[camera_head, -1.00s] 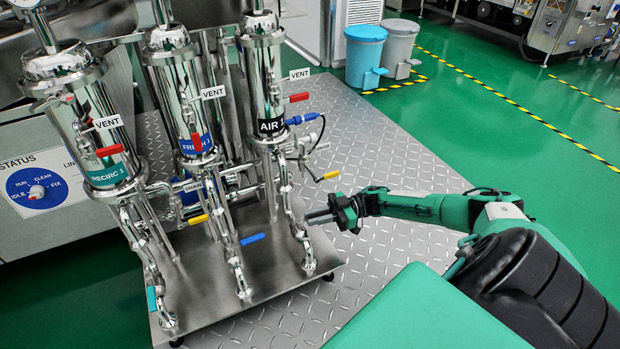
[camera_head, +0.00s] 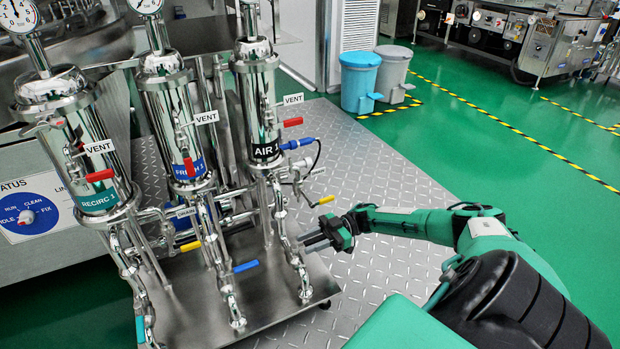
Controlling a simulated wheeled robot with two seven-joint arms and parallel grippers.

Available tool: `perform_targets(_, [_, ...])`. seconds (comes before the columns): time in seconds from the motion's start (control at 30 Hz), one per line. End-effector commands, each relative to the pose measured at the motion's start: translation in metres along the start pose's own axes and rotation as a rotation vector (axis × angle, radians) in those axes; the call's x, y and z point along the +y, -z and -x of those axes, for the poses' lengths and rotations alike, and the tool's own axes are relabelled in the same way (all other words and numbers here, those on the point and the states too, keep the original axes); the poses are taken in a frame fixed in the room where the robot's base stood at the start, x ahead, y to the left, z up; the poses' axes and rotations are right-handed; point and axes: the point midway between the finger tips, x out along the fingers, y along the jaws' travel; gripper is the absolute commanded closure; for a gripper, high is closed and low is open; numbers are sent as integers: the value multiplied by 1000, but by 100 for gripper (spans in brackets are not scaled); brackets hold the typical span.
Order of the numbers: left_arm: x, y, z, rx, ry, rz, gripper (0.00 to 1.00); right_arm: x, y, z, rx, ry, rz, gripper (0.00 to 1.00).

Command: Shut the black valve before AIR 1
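The AIR 1 filter housing (camera_head: 257,105) is a shiny steel cylinder with a black AIR 1 label (camera_head: 266,150), the rightmost of three. Its steel pipe (camera_head: 281,222) runs down below it to the base plate. I cannot make out a black valve handle; my gripper's fingers cover part of the area beside this pipe. My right gripper (camera_head: 312,242) is just right of the pipe, below a yellow handle (camera_head: 323,201). Its two grey fingers point left and look slightly apart. I cannot tell whether they touch anything. My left gripper is not in view.
The FRESH 1 (camera_head: 175,120) and RECIRC 1 (camera_head: 75,135) housings stand left, with red vent handles. A blue handle (camera_head: 245,266) and a yellow handle (camera_head: 191,246) sit low between pipes. The metal floor (camera_head: 385,185) to the right is clear.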

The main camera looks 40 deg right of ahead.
Motion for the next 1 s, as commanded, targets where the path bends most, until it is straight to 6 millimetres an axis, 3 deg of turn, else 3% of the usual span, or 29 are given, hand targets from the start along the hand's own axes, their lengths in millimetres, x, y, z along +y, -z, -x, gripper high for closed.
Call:
perform_targets(0.43, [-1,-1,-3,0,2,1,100,1,1,10,0,-4,1,62])
perform_targets(1.0, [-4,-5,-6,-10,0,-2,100,1,-1,107,-1,-5,1,62])
